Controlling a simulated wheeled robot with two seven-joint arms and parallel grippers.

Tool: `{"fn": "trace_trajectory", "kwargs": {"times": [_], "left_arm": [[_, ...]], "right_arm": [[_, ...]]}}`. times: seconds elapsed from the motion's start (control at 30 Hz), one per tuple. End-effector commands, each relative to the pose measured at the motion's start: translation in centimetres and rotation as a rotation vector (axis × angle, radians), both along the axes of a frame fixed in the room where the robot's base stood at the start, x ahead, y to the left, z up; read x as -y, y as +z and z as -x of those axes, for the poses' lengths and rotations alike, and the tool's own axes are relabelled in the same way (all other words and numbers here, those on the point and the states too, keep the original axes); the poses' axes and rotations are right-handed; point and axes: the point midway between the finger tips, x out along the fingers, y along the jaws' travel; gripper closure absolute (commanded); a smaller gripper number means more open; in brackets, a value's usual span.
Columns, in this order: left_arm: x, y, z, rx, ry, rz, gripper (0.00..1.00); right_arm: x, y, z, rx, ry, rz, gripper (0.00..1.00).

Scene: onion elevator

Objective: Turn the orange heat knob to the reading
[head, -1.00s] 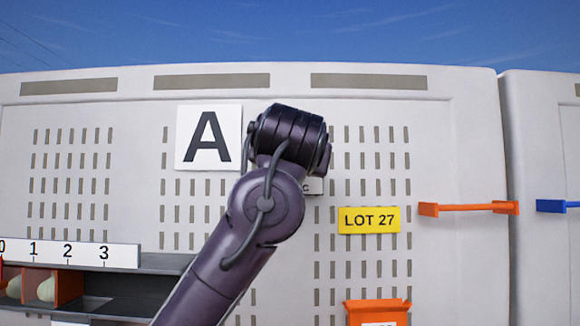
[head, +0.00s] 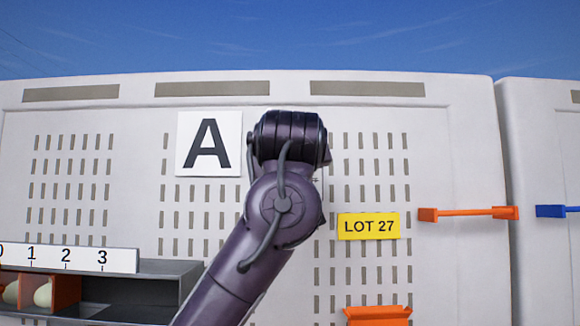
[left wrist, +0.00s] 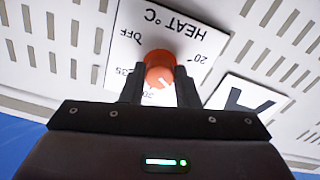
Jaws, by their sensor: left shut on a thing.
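The orange heat knob (left wrist: 160,64) shows in the left wrist view on a white dial plate (left wrist: 187,22) marked HEAT °C. The plate appears upside down there, with OFF, 20, 30 and 35 around the knob. My left gripper (left wrist: 160,88) is shut on the knob, one dark finger on each side. A white mark on the knob lies on the side near the 30, which is partly hidden by the gripper. In the head view my left arm hides the knob, its plate and the gripper's fingers. My right gripper is not in view.
A white A sign (head: 209,144) is left of my arm on the slotted wall (head: 450,120). A yellow LOT 27 sign (head: 368,226) and an orange handle (head: 468,213) are to the right. An orange box (head: 378,315) is below. A numbered shelf (head: 70,258) with pale onions is lower left.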

Motion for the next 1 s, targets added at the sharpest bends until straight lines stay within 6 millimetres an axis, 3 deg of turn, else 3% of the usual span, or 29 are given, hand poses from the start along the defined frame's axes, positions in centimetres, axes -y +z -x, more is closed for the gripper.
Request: {"fn": "trace_trajectory", "kwargs": {"times": [0.27,0.3,0.43,0.77,1.0], "left_arm": [[0.0,0.1,0.0,0.002,0.001,0.000,0.95],[0.0,0.1,0.0,0.002,0.001,0.000,0.68],[0.0,0.1,0.0,0.002,0.001,0.000,0.51],[0.0,0.0,0.3,0.002,0.000,-0.001,0.50],[0.0,-0.3,3.8,0.005,-0.001,-0.001,0.50]], "right_arm": [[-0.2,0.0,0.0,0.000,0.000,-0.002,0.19],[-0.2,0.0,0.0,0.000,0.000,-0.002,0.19],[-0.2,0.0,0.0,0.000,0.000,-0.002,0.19],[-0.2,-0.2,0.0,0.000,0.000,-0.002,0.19],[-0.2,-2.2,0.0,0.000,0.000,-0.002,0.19]]}}
